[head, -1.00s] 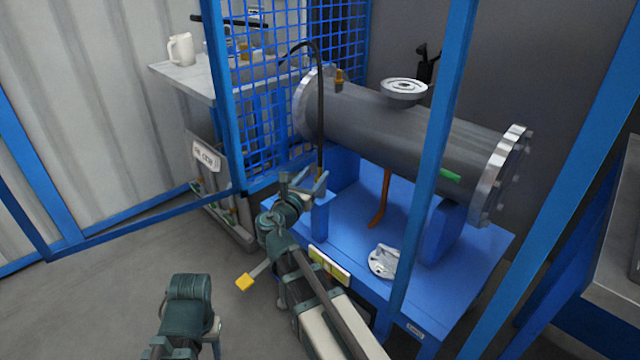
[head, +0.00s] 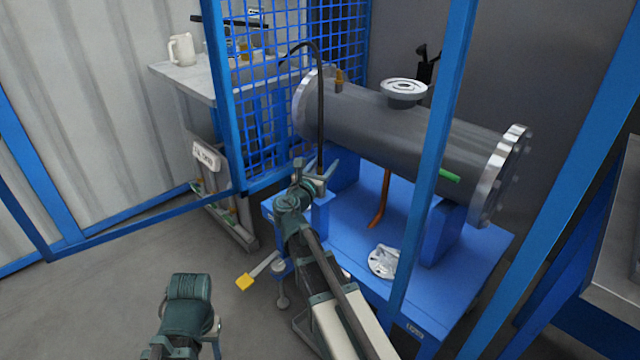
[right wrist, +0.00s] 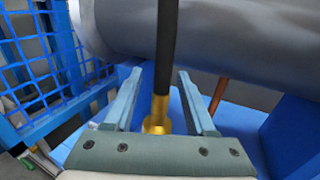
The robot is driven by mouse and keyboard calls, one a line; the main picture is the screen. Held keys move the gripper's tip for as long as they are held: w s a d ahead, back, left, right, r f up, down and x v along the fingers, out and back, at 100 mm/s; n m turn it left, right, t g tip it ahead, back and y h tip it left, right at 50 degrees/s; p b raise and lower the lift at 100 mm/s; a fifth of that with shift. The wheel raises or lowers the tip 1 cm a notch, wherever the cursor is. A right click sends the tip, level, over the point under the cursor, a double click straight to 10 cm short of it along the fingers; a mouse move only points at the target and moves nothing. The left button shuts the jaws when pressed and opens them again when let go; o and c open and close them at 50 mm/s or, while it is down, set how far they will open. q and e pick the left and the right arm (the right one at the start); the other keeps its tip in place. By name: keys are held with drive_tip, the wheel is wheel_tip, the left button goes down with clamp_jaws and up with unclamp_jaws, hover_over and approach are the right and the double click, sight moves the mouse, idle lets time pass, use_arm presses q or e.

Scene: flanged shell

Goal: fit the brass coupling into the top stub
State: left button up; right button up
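The brass coupling (right wrist: 157,112) hangs at the lower end of a black hose (head: 321,110). In the right wrist view it stands between the two fingers of my right gripper (right wrist: 158,75), with gaps on both sides. That gripper is open in front of the shell's left end in the head view (head: 317,168), where it hides the coupling. A small brass stub (head: 339,78) stands upright on top of the grey shell (head: 420,130), near its left flange. I cannot see inside it.
A flanged nozzle (head: 404,88) rises from the shell's top. A blue post (head: 433,180) crosses in front of the shell. A loose grey flange part (head: 383,262) lies on the blue stand (head: 350,225). A blue mesh panel (head: 285,100) stands left of the shell.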

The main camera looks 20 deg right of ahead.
clamp_jaws()
use_arm(q)
drive_tip(key=shift+r, duration=0.1)
use_arm(e)
drive_tip(key=shift+r, duration=0.1)
idle(0.3)
